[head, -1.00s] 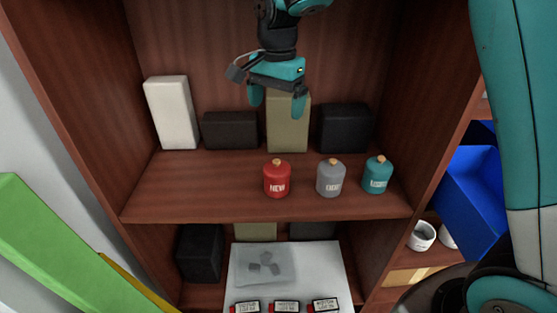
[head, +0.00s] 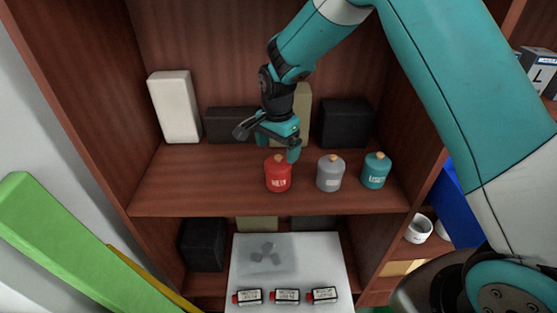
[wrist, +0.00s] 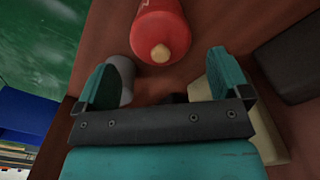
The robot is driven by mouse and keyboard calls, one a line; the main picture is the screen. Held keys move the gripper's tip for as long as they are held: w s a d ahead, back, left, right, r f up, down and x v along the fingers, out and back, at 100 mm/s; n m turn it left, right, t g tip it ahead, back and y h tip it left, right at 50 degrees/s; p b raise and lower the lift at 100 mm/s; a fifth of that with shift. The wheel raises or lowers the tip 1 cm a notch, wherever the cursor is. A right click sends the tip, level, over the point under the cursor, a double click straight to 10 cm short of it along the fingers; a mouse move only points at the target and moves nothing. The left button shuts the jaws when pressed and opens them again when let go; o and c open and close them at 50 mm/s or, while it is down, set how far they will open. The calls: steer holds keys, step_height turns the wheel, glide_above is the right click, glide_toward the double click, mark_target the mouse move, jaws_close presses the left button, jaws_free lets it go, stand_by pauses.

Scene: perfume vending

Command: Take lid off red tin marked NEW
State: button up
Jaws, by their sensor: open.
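The red tin (head: 278,176) marked NEW stands upright on the shelf, with its lid and tan knob on top. My gripper (head: 277,148) is open just above and behind the tin's top, with its fingers pointing down. In the wrist view the red tin (wrist: 160,28) and its tan knob (wrist: 160,53) lie ahead of the open fingers (wrist: 170,85), roughly between their lines. The fingers look apart from the knob, and nothing is held. The tin's far side is hidden.
A grey tin (head: 330,175) and a teal tin (head: 376,172) stand to the right on the same shelf. White (head: 175,107) and dark boxes (head: 345,123) stand along the back. Free shelf (head: 200,185) lies left of the red tin. Small labelled items lie on a white board (head: 290,265) below.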

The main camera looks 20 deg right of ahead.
mark_target(279, 157)
steer(key=shift+w+d+f+p, duration=0.15)
steer(key=shift+f+p, duration=0.3)
steer(key=shift+f, duration=1.5)
steer(key=c, duration=1.1)
